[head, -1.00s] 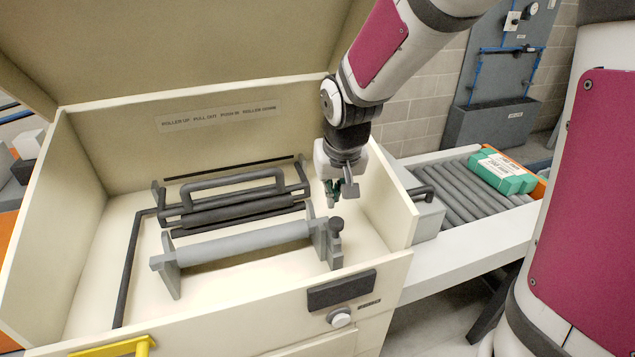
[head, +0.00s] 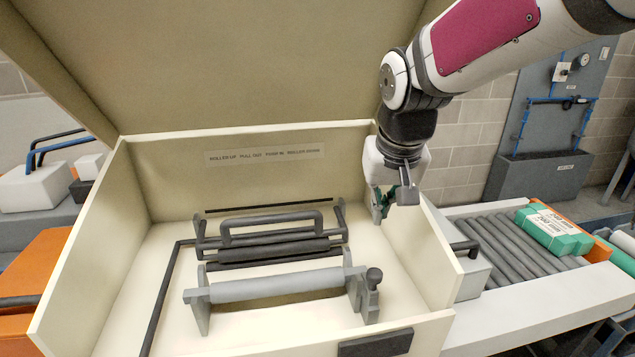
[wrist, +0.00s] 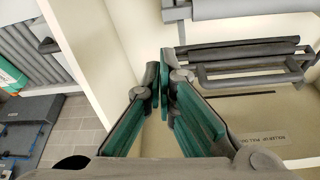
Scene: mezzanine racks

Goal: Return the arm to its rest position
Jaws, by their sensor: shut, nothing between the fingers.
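My gripper (head: 382,204) hangs from my arm at the right side of the open cream box (head: 440,262), just above its right wall. Its green fingers (wrist: 160,98) are closed together in the wrist view, with nothing between them. It is apart from the light grey roller (head: 277,286) and the dark handle frame (head: 268,232), which lie to its left inside the box. The dark frame also shows at the upper right of the wrist view (wrist: 245,70).
The raised lid (head: 240,60) stands behind the box. A roller conveyor (head: 500,250) with green and white cartons (head: 552,232) runs to the right.

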